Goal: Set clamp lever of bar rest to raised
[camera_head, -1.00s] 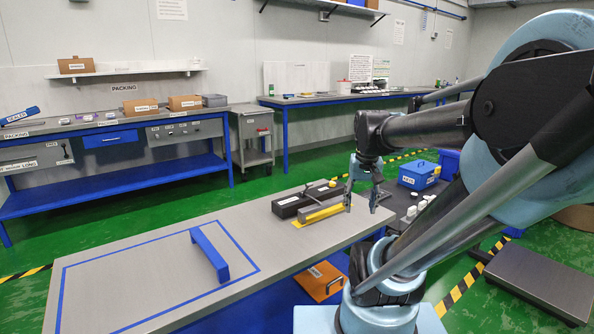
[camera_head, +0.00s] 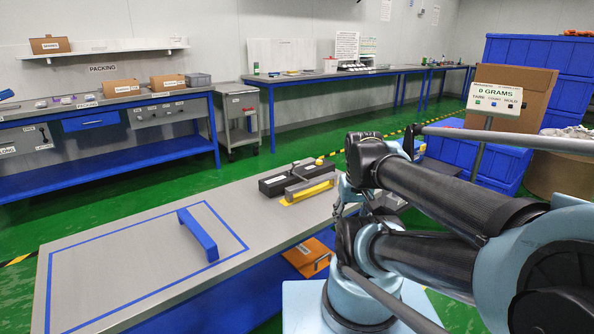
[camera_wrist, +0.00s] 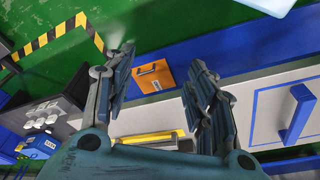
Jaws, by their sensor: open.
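The bar rest (camera_head: 272,186) is a long dark block with a white label, lying on the grey bench. My gripper (camera_head: 345,194) is at the right end of the bench, right of the bar rest, partly hidden by my arm. In the wrist view its fingers (camera_wrist: 163,65) are spread and empty.
A blue handle (camera_head: 198,234) stands inside a blue taped outline on the bench's left. An orange box (camera_head: 308,256) sits low at the bench's front. A scale display (camera_head: 495,101) reads 0 GRAMS. Blue crates (camera_head: 500,62) stand at right. Green floor lies behind the bench.

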